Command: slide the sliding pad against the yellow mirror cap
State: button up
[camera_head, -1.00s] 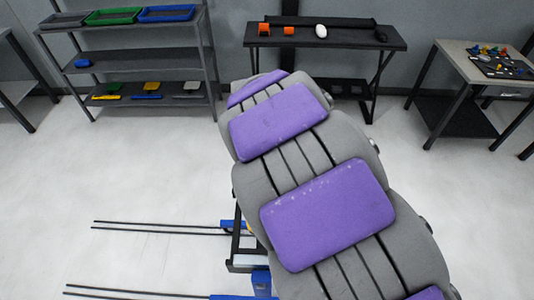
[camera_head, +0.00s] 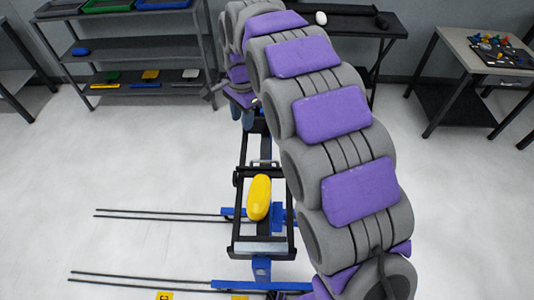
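The yellow mirror cap (camera_head: 259,197) is a long rounded shell. It sits on a black frame with a blue base (camera_head: 262,268) in the lower middle. My arm, grey with purple pads, arches over the right of the stand and bends down at the far end. My gripper (camera_head: 242,112) seems to be the small dark, bluish end behind the stand, beyond the cap and apart from it. It is too small to tell whether it is open or holds anything. I cannot make out the sliding pad for certain.
A shelf rack (camera_head: 137,57) at the back left holds trays and small coloured pieces. A black table (camera_head: 350,28) at the back carries a white oval piece (camera_head: 321,18). A side table (camera_head: 490,55) with small parts stands at the right. Thin dark rods (camera_head: 150,214) extend left from the stand.

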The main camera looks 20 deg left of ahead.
jog(key=w+d+f+m+g+h, duration=0.1)
jog(key=w+d+m+g, duration=0.1)
jog(key=w+d+m, duration=0.45)
jog(key=m+b, duration=0.2)
jog(key=m, duration=0.1)
send_over(265, 174)
jog(key=w, duration=0.2)
jog(key=shift+n, duration=0.25)
jog(key=f, duration=1.7)
jog(key=shift+w+a+f, duration=0.1)
jog(key=shift+w+a, duration=0.1)
jog(key=shift+a, duration=0.1)
grip_shut()
